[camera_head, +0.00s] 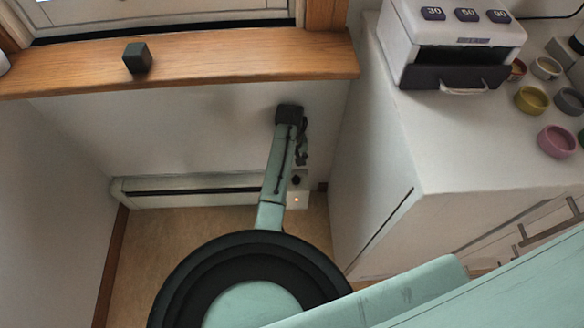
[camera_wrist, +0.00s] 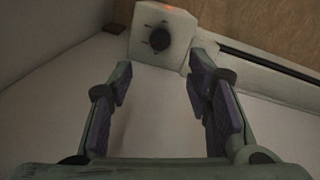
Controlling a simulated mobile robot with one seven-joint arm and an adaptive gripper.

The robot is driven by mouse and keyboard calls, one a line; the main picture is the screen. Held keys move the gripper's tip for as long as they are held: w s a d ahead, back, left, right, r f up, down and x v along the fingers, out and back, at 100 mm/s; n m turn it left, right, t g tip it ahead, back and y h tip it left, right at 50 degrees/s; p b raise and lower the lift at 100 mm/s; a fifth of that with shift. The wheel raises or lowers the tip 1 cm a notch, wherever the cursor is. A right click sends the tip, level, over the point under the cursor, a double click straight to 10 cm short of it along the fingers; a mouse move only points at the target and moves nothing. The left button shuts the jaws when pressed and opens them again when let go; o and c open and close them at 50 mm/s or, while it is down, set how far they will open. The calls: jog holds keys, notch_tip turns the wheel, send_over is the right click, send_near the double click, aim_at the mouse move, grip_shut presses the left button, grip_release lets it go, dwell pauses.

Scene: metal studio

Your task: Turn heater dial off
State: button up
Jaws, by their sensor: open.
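The heater (camera_head: 195,190) is a long, low white unit along the foot of the wall. At its right end is a white control box (camera_head: 297,199) with a dark round dial (camera_head: 296,180) and a lit orange light. My gripper (camera_head: 301,158) is just above the dial in the head view, partly hidden behind my wrist. In the wrist view the dial (camera_wrist: 157,38) shows at the top centre, with small marks around it. My gripper (camera_wrist: 159,80) is open there, its two purple-padded fingers apart and empty, with the dial beyond the fingertips. I see no contact.
A wooden sill (camera_head: 230,65) with a dark cube (camera_head: 137,57) juts out above the heater. A white cabinet (camera_head: 375,170) stands close on the right, carrying a small oven-like box (camera_head: 450,45) and several coloured bowls. Wooden floor (camera_head: 150,245) is clear at left.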

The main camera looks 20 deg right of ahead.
aim_at(296, 179)
jog(key=f, duration=0.7)
jog(key=f+b, duration=0.1)
jog(key=f, duration=0.2)
jog(key=shift+s+d+f, duration=0.15)
jog(key=shift+d, duration=0.1)
grip_shut()
